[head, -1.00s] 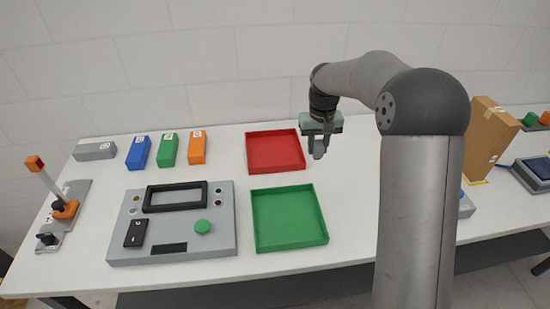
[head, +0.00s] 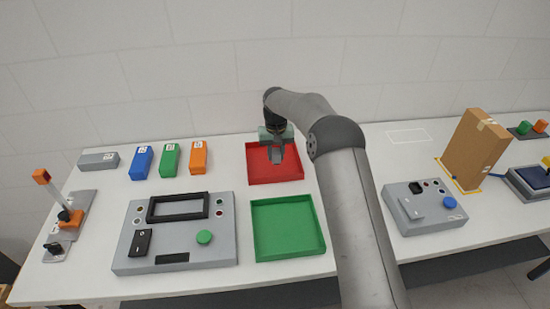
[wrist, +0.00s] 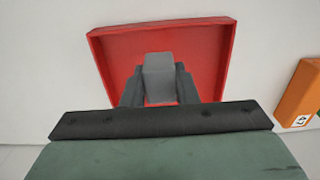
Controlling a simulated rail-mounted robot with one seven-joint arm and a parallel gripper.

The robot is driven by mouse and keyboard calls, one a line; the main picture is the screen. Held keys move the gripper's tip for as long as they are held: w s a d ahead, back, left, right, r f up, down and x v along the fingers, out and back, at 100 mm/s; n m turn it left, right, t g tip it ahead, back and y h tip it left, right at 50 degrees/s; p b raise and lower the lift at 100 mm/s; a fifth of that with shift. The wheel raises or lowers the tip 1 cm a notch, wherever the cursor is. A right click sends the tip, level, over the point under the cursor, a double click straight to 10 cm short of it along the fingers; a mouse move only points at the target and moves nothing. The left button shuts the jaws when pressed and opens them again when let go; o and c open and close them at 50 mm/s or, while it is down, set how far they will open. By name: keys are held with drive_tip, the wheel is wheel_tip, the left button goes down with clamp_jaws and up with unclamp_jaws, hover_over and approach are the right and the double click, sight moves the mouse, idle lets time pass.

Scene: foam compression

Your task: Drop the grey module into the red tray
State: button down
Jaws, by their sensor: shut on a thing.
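My gripper (head: 276,149) is shut on the grey module (head: 277,157) and holds it over the red tray (head: 286,177). In the wrist view the module (wrist: 158,72) sits between the two dark fingers (wrist: 157,85), with the red tray (wrist: 205,50) behind and around it. The tray looks empty where it shows; the gripper hides part of its far side. The exact height of the module above the tray floor is hard to tell.
A green tray (head: 288,228) lies just in front of the red one. Orange (head: 198,156), green (head: 169,160), blue (head: 140,162) and grey (head: 98,162) blocks stand to the left, behind a grey control panel (head: 120,258). A cardboard box (head: 472,150) stands at right.

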sight(275, 161)
drive_tip(key=shift+w+a+f, duration=0.1)
drive_tip(key=shift+a+f, duration=0.1)
drive_tip(key=shift+f, duration=0.15)
wheel_tip(275, 161, down, 3)
drive_tip(key=shift+r+p, duration=0.1)
drive_tip(key=shift+p, duration=0.3)
drive_tip(key=shift+f+b, duration=0.6)
drive_tip(key=shift+f, duration=0.05)
drive_tip(key=c, duration=1.1)
unclamp_jaws()
drive_tip(key=shift+c, duration=0.2)
drive_tip(key=shift+r, duration=0.15)
drive_tip(key=shift+r+p, duration=0.4)
drive_tip(key=shift+p, duration=0.05)
wheel_tip(275, 161, up, 12)
drive_tip(key=shift+r+b, duration=0.15)
drive_tip(key=shift+b, duration=0.8)
